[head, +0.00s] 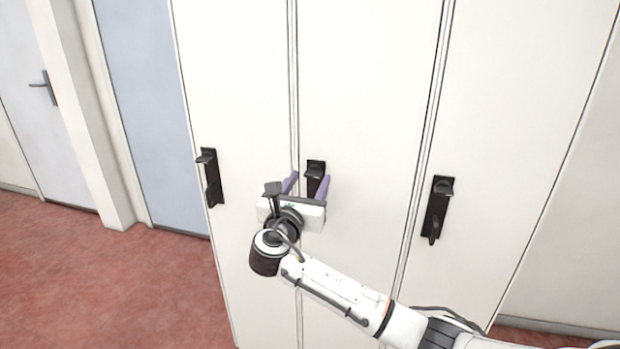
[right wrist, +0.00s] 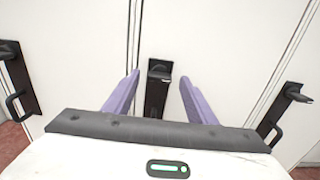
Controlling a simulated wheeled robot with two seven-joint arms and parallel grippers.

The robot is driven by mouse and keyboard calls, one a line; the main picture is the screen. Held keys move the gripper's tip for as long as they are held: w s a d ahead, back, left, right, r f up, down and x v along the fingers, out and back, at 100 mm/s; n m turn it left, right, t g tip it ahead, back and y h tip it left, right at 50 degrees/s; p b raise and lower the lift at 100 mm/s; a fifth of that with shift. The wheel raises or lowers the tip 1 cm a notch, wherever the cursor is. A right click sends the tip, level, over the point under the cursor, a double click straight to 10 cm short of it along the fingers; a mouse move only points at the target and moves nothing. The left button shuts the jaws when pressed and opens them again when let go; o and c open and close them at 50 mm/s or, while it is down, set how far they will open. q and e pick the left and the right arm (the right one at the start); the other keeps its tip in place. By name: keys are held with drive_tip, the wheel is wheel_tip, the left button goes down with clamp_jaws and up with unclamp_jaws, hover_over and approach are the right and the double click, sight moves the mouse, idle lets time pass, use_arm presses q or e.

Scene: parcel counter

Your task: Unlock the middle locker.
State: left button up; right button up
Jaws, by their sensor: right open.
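The middle locker (head: 350,90) is a tall white door, closed, with a black lock plate (head: 315,170) near its left edge. The plate has a knob-like part at its top; its lower part is hidden behind my gripper in the head view. My right gripper (head: 306,184) is in front of this plate, its two purple fingers open and apart. In the right wrist view the lock plate (right wrist: 158,88) shows between the open fingers (right wrist: 158,92), with nothing visibly gripped. I cannot tell whether the fingers touch the door. My left gripper is not in view.
The left locker has a black handle plate (head: 211,178), and the right locker has another (head: 437,208) with a handle loop. A blue-grey panel (head: 155,110) and a white door with a lever (head: 45,87) stand at left. Red floor (head: 120,290) is clear there.

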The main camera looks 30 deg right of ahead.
drive_tip(key=shift+x, duration=0.8)
drive_tip(key=c, duration=1)
drive_tip(key=shift+c, duration=0.2)
